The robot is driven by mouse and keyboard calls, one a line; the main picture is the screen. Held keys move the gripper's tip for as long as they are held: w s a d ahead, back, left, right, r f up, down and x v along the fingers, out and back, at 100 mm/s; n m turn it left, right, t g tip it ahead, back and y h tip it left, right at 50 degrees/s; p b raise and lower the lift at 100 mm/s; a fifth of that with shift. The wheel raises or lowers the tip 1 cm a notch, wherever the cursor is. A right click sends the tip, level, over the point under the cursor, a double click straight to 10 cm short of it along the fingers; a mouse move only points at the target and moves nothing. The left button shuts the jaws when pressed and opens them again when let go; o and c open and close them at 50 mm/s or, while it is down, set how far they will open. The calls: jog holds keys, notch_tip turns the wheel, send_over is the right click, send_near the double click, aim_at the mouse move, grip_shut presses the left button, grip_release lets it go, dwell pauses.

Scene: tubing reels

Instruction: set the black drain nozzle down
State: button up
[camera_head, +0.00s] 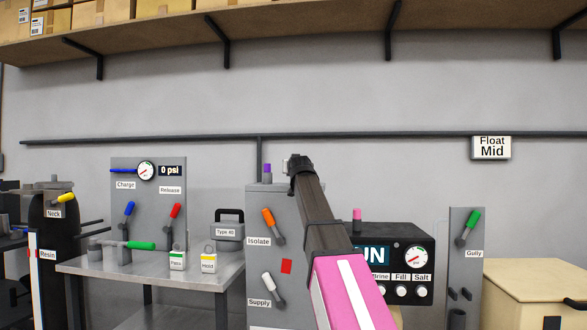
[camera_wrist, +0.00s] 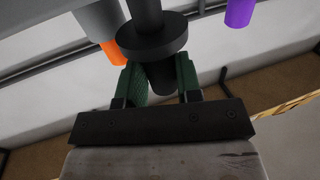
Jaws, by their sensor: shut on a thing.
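The black drain nozzle (camera_wrist: 152,40) is in the wrist view, a dark cylinder with a wide round flange. My gripper (camera_wrist: 161,78) is shut on its lower part in that picture, one green finger on each side, below the flange. In the head view my gripper (camera_head: 292,165) is at the top of the grey Isolate/Supply panel (camera_head: 262,215). It is seen from behind, and the nozzle cannot be made out there. I cannot tell whether the nozzle touches anything.
A purple peg (camera_head: 267,170) stands on the panel top, close left of my gripper. An orange lever (camera_head: 268,217) is on the panel front. A metal table (camera_head: 210,275) is left, a black gauge box (camera_head: 395,240) right, and a cream chest (camera_head: 530,275) far right.

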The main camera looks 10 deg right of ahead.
jog(key=o, duration=1)
jog(key=shift+c, duration=0.2)
jog(key=shift+r, duration=0.1)
jog(key=s, duration=1.2)
jog(key=shift+a, duration=0.35)
